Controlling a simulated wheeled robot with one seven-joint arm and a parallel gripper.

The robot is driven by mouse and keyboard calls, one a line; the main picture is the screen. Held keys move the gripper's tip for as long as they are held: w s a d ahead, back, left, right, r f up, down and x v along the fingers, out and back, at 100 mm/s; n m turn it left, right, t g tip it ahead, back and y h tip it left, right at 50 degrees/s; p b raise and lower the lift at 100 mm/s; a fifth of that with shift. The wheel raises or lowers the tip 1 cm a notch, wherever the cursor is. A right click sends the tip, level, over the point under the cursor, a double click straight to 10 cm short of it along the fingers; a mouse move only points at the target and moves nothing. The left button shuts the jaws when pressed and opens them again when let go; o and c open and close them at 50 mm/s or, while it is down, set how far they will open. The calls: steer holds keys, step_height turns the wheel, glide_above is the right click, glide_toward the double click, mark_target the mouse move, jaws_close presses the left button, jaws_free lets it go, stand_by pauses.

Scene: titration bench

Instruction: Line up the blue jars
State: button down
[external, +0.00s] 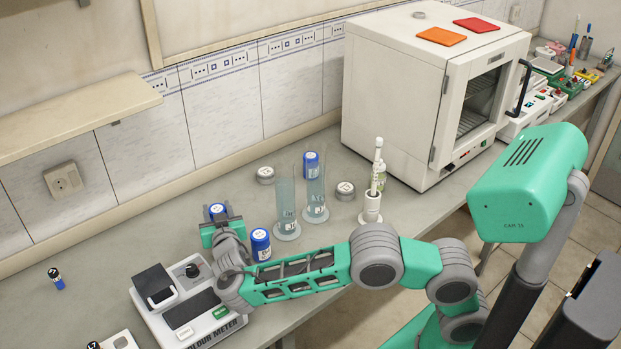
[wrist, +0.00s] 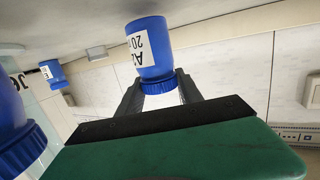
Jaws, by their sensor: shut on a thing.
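My gripper (external: 221,222) is over the counter behind the colour meter. It is shut on a blue jar (external: 217,210) with a white label. In the wrist view this held jar (wrist: 150,45) appears upside down, its lid end between the two fingers (wrist: 158,88). Whether its base touches the counter I cannot tell. A second blue jar (external: 260,244) stands just right of my gripper. A third blue jar (external: 311,164) stands farther back, partly behind a glass cylinder. Two other blue jars show in the wrist view, a near one (wrist: 18,130) cut by the left edge and a farther one (wrist: 52,70).
Grey-lidded tins (external: 265,174) (external: 345,190) sit nearby. The colour meter (external: 185,305) is in front of my gripper. A small dark-topped blue bottle (external: 56,279) stands left.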

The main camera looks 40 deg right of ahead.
steer(key=shift+f+b, duration=0.6)
steer(key=c, duration=0.7)
jaws_free()
steer(key=shift+r, duration=0.4)
steer(key=r, duration=0.3)
steer(key=shift+s, duration=0.2)
steer(key=s+d+r, duration=0.5)
steer(key=s+r, duration=0.4)
steer(key=s, duration=0.3)
steer(key=shift+s+r+b, duration=0.15)
steer(key=shift+s+b, duration=0.2)
